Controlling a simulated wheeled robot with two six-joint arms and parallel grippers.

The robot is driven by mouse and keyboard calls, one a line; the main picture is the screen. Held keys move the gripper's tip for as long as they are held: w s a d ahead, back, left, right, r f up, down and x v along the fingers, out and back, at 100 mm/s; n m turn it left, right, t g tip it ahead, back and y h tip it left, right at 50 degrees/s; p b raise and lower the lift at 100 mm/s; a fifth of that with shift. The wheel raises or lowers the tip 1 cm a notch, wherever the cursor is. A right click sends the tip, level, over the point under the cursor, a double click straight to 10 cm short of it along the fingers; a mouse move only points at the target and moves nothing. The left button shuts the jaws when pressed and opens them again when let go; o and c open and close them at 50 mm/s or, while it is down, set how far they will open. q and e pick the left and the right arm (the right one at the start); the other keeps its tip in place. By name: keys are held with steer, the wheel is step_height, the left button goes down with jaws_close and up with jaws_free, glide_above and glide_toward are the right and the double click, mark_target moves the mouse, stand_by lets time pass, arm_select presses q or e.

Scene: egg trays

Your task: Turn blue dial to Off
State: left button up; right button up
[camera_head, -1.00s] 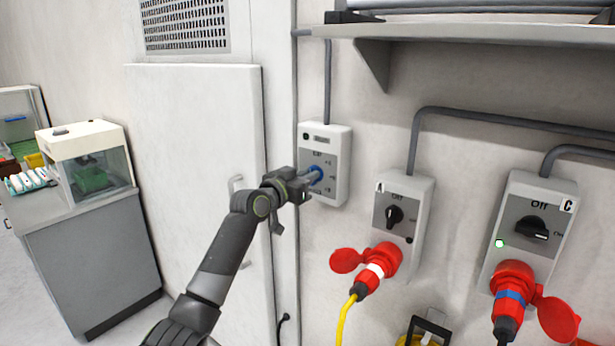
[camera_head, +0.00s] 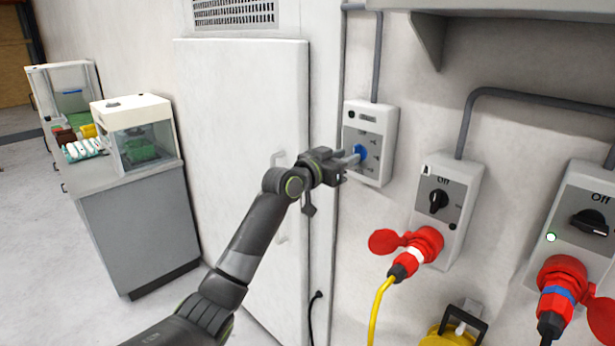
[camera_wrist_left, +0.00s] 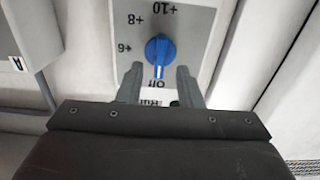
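The blue dial (camera_head: 360,152) is on a grey wall-mounted control box (camera_head: 388,148). The left wrist view shows the dial (camera_wrist_left: 159,50) upside down, with marks +6, +8 and +10 around it. Its white pointer line is at its lower side in that view, towards the word Off (camera_wrist_left: 157,84). My left gripper (camera_head: 350,160) is in front of the box. In the left wrist view its fingers (camera_wrist_left: 159,72) are apart, with nothing between them, and the tips sit just short of the dial. My right gripper is not in view.
To the right are two switch boxes with black knobs, box A (camera_head: 462,190) and another (camera_head: 597,190), with red plugs (camera_head: 425,243) below. A shelf (camera_head: 510,25) is above. A tall white cabinet (camera_head: 245,150) and a grey counter (camera_head: 140,220) stand left.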

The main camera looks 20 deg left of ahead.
arm_select(q)
steer(key=b+v, duration=0.4)
steer(key=v, duration=1)
steer(key=shift+s+a, duration=0.15)
steer(key=shift+s, duration=0.2)
